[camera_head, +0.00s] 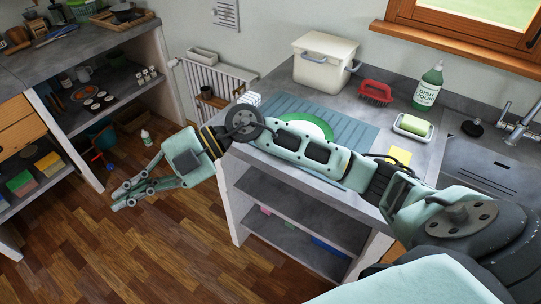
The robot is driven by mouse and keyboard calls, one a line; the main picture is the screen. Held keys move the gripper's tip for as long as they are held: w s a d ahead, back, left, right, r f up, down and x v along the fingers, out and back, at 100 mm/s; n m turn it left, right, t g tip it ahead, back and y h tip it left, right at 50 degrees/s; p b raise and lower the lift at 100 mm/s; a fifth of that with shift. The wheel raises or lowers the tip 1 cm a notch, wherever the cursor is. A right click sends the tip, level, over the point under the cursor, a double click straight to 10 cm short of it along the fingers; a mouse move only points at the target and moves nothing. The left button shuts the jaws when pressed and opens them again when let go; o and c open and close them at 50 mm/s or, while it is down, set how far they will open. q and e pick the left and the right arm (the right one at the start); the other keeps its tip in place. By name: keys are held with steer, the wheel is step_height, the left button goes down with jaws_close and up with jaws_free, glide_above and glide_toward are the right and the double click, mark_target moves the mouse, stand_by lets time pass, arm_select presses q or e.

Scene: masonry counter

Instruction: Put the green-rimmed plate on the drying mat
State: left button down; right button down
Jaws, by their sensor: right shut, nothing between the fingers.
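The green-rimmed plate (303,118) lies on the blue-grey drying mat (352,128) on the counter. My right arm crosses in front and hides the plate's near part and some of the mat. My right gripper (126,194) is off the left side of the counter, above the wooden floor. It is shut and empty, well apart from the plate. My left gripper is not in view.
Behind the mat stand a cream bin (322,66), a red brush (375,92) and a green dish-liquid bottle (428,87). A soap dish (412,127) and the sink (490,165) are to the right. Shelves with dishes stand at left. Open floor lies below the gripper.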

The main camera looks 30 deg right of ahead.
steer(key=w+d+f+g+h, duration=0.1)
steer(key=w+d+f+h, duration=0.1)
steer(key=d+f+h, duration=0.6)
steer(key=m+h, duration=0.6)
steer(key=h, duration=0.1)
glide_toward(271, 164)
steer(key=s+a+r, duration=0.1)
steer(key=a+r, duration=0.2)
steer(key=a, duration=0.1)
steer(key=d+f+p, duration=0.1)
steer(key=f, duration=0.2)
steer(key=f+p, duration=0.1)
steer(key=f, duration=0.2)
steer(key=w+d+f+p, duration=0.1)
steer(key=f+p, duration=0.1)
steer(key=f, duration=0.1)
steer(key=shift+d+f, duration=0.2)
steer(key=shift+d, duration=0.15)
steer(key=shift+w+d+f, duration=0.1)
steer(key=shift+d, duration=0.4)
